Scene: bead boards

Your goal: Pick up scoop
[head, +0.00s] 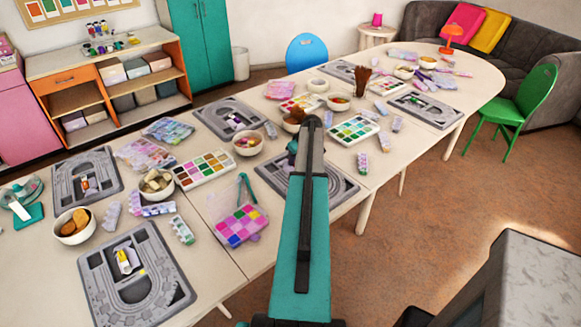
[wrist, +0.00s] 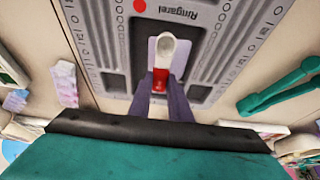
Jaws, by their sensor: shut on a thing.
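The scoop (wrist: 164,48) shows in the wrist view, with a pale round bowl and a red handle. My gripper (wrist: 160,82) is shut on the red handle, with one dark finger on each side. The scoop is over the middle of a grey bead board (wrist: 110,62); I cannot tell if it still touches the board. In the head view my arm covers the middle of this board (head: 343,186), and the scoop and fingertips are hidden.
Teal tweezers (head: 246,188) lie left of the board. A paint-like tray of coloured beads (head: 355,131) and a bowl (head: 247,145) stand behind it. Another board (head: 172,285) is at the front left.

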